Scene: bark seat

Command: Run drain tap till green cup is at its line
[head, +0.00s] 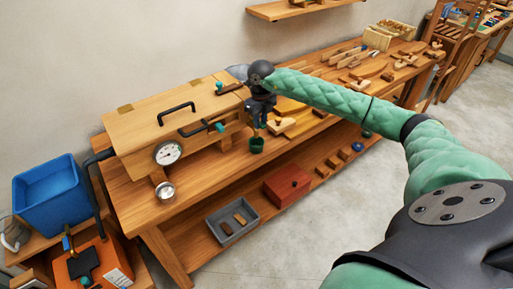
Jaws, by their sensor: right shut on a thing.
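The wooden box (160,108) on the bench has dark handles and a round dial on its front. The green cup (257,146) is small and dark, just below my right gripper at the box's right end, near the bench's front edge. Its line and the level inside are too small to tell. My right gripper (257,124) points down at the box's right end and is shut on what seems to be the drain tap, which the gripper and wrist mostly hide. I cannot see any flow of water. My left gripper is not in view.
The workbench (190,198) carries wooden pieces and tools to the right, under and behind my right arm. A grey tray (232,232) and a red box (287,185) are on the lower shelf. A blue bin (48,192) stands at the left. The floor in front is clear.

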